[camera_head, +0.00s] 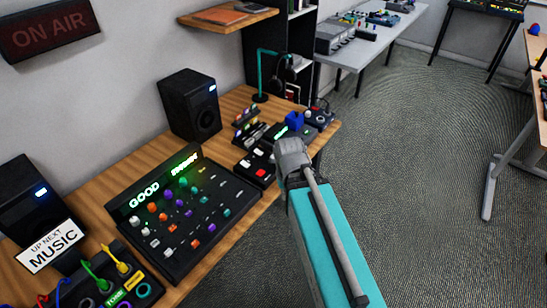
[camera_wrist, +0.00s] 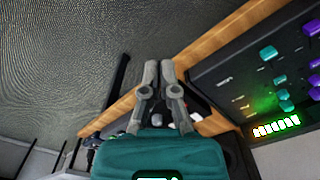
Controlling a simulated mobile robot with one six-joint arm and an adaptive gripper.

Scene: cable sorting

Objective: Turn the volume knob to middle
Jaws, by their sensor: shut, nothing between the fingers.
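My gripper (camera_head: 290,150) is over the right part of the wooden desk, by a small black box with red and white buttons (camera_head: 258,168). In the wrist view its two grey fingers (camera_wrist: 161,66) are together with nothing between them. A black mixer panel (camera_head: 222,240) with rows of orange, purple, teal and white knobs lies left of my gripper. It also shows in the wrist view (camera_wrist: 225,75), apart from the fingers. A blue knob-like piece (camera_head: 294,119) stands behind my gripper. I cannot read any label that marks the volume knob.
Two black speakers (camera_head: 190,105) stand along the wall side of the desk (camera_head: 120,190). A teal headphone stand (camera_head: 261,75) is at the desk's far end. A cable box (camera_head: 118,287) with coloured plugs is at lower left. Open floor (camera_head: 410,180) lies to the right.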

